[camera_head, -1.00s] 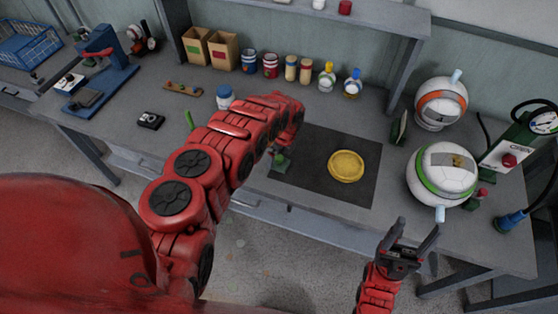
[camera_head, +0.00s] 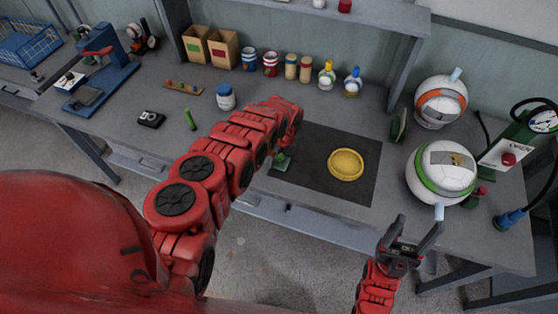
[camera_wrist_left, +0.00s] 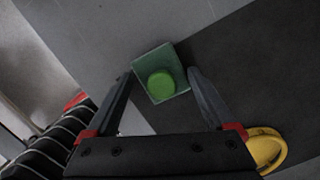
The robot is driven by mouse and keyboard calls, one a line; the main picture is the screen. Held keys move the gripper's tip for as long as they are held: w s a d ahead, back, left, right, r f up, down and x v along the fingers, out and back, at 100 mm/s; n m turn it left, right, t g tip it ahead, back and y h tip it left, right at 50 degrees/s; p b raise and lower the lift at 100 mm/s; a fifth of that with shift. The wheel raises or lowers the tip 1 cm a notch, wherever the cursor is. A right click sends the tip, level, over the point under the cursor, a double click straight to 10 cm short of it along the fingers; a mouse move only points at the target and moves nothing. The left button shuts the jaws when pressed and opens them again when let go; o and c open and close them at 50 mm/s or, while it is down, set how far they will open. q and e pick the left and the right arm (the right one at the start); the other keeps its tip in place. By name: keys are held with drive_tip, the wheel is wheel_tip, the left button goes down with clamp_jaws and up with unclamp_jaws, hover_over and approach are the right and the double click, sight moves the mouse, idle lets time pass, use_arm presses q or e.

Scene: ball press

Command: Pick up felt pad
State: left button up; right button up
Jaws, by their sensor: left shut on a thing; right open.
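The felt pad, a square dark green piece with a round bright green knob, shows in the left wrist view (camera_wrist_left: 178,52) and the head view (camera_head: 283,162). It is at the left edge of the dark mat (camera_head: 330,187). My left gripper (camera_wrist_left: 161,74) is shut on the felt pad, with a fingertip at either side of it. In the head view my left forearm hides most of this gripper. I cannot tell whether the pad touches the surface. My right gripper (camera_head: 411,232) is open and empty, in front of the table edge.
A yellow round dish (camera_head: 346,164) lies on the mat. Two balls, one with a green band (camera_head: 440,173) and one with an orange band (camera_head: 441,102), are at the right by a gauge pump (camera_head: 507,150). Jars and bottles line the back. A green stick (camera_head: 190,119) stands left of my arm.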

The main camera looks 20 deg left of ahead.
use_arm(q)
drive_tip(key=shift+r, duration=0.1)
drive_tip(key=shift+r+b, duration=0.7)
drive_tip(key=shift+r, duration=0.2)
drive_tip(key=shift+a+r+b, duration=0.1)
drive_tip(key=shift+r+b, duration=0.3)
drive_tip(key=shift+r, duration=0.15)
drive_tip(key=s+d, duration=0.1)
drive_tip(key=s, duration=0.1)
drive_tip(key=s+d+r, duration=0.1)
drive_tip(key=s+d, duration=0.1)
drive_tip(key=shift+d, duration=0.2)
drive_tip(key=s+d+p, duration=0.1)
drive_tip(key=s+d, duration=0.1)
drive_tip(key=s+d+p, duration=0.1)
drive_tip(key=s+d, duration=0.1)
drive_tip(key=s, duration=0.1)
drive_tip(key=s+d+r+p, duration=0.1)
drive_tip(key=s+d+p, duration=0.1)
drive_tip(key=shift+s+d+r, duration=0.1)
drive_tip(key=shift+s, duration=0.05)
drive_tip(key=shift+s+d+p, duration=0.3)
drive_tip(key=shift+s+d, duration=0.15)
drive_tip(key=shift+s, duration=0.05)
